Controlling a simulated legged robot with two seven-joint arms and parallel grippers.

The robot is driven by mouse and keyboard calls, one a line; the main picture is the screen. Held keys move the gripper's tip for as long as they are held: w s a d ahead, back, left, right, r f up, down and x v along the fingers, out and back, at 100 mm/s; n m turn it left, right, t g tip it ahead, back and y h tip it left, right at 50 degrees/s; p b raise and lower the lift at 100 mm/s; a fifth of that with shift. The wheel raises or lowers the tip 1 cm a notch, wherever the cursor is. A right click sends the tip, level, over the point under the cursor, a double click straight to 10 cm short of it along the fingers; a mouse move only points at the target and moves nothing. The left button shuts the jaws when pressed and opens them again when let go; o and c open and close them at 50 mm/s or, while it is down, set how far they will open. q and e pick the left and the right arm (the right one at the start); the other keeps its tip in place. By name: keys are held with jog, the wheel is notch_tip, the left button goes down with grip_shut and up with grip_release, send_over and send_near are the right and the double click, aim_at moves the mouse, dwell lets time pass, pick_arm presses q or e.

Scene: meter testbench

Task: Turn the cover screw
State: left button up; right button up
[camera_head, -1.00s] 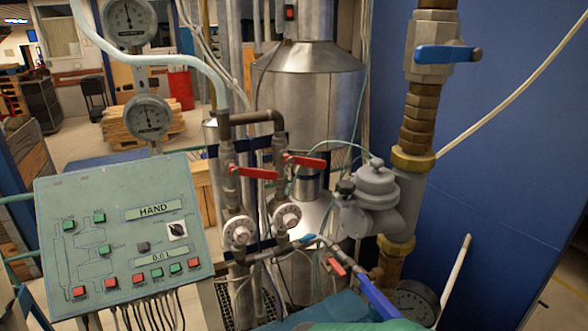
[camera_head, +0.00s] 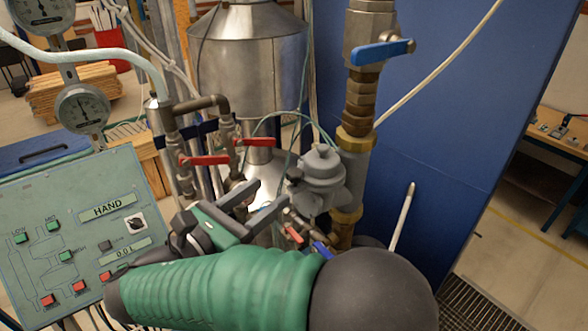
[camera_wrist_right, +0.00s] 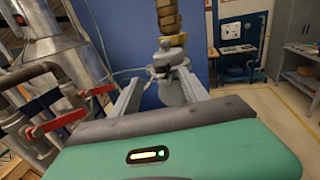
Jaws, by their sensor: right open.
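The grey meter (camera_head: 322,178) with its domed cover sits on the vertical brass pipe in the head view. It also shows in the right wrist view (camera_wrist_right: 172,82), framed between my fingers. I cannot make out the cover screw clearly. My right gripper (camera_head: 268,194) is open and empty, to the left of the meter in the head view, its fingers pointing toward it. In the wrist view the two fingers (camera_wrist_right: 160,78) stand apart, with the meter beyond their tips. I see no contact. My left gripper is not in view.
A green control panel (camera_head: 80,225) stands at the left. Red-handled valves (camera_head: 205,160) on pipes stand behind my gripper. A blue-handled valve (camera_head: 382,52) is above the meter. A blue wall (camera_head: 440,130) lies behind; a pale rod (camera_head: 402,217) leans at right.

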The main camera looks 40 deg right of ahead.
aim_at(289, 177)
jog(key=d, duration=0.2)
jog(key=d+p, duration=0.1)
jog(key=d, duration=0.1)
jog(key=w+d+p, duration=0.1)
jog(key=d, duration=0.2)
jog(key=shift+r, duration=0.15)
jog(key=shift+d, duration=0.45)
jog(key=c, duration=0.3)
jog(key=shift+d, duration=0.15)
jog(key=shift+c, duration=1.4)
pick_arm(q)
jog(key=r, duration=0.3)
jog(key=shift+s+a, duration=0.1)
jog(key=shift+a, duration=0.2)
pick_arm(e)
grip_shut()
